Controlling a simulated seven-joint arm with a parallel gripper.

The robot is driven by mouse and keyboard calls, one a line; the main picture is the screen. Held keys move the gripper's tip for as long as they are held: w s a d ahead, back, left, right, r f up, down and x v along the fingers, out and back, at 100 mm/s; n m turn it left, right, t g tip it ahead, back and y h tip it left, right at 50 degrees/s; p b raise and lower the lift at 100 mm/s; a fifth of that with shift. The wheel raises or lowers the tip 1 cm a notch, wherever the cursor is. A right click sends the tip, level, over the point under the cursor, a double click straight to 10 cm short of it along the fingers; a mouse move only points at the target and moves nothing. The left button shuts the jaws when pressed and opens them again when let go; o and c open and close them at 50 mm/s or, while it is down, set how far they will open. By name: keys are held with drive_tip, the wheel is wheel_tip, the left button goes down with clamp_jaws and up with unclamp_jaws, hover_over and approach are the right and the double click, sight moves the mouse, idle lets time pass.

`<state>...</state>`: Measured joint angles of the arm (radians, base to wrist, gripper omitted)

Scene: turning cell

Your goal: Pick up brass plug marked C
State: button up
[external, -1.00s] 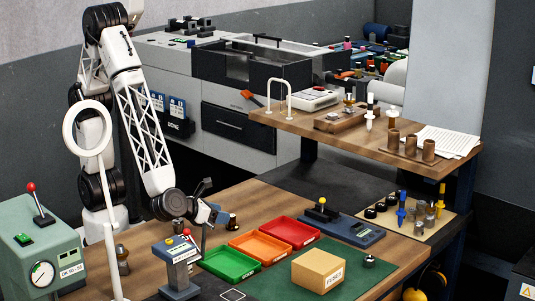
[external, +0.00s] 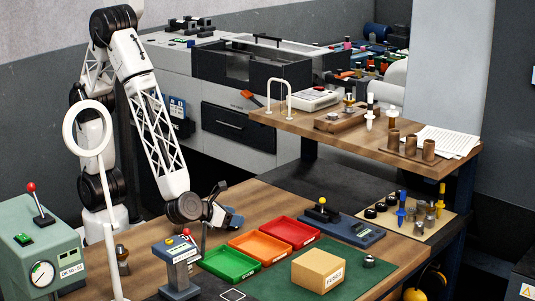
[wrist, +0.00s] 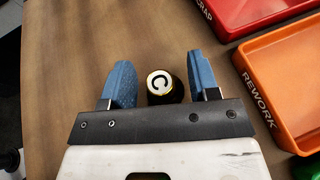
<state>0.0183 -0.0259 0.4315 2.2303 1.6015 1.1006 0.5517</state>
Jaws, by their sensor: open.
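The brass plug marked C (wrist: 160,82) shows in the wrist view with a round brass end bearing a black C and a dark body. It lies between the two blue fingers of my gripper (wrist: 161,78), with a narrow gap on each side. The gripper is open and does not hold it. In the external view my gripper (external: 229,215) is low over the wooden bench, left of the trays, and the plug is hidden there.
The REWORK tray (wrist: 285,75) is close by in the wrist view. A lever stand (external: 178,268) and a ring post (external: 107,225) are in front. Bare wood surrounds the plug.

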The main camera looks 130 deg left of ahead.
drive_tip(key=shift+c, duration=0.2)
idle(0.3)
clamp_jaws()
drive_tip(key=shift+r, duration=0.1)
drive_tip(key=shift+r, duration=1.7)
drive_tip(key=s+d, duration=0.1)
drive_tip(key=s, duration=0.4)
drive_tip(key=s+d+r, duration=0.1)
drive_tip(key=s, duration=0.4)
drive_tip(key=s+d, duration=0.2)
drive_tip(key=s, duration=0.3)
drive_tip(key=shift+s+r, duration=0.2)
drive_tip(key=shift+s, duration=0.05)
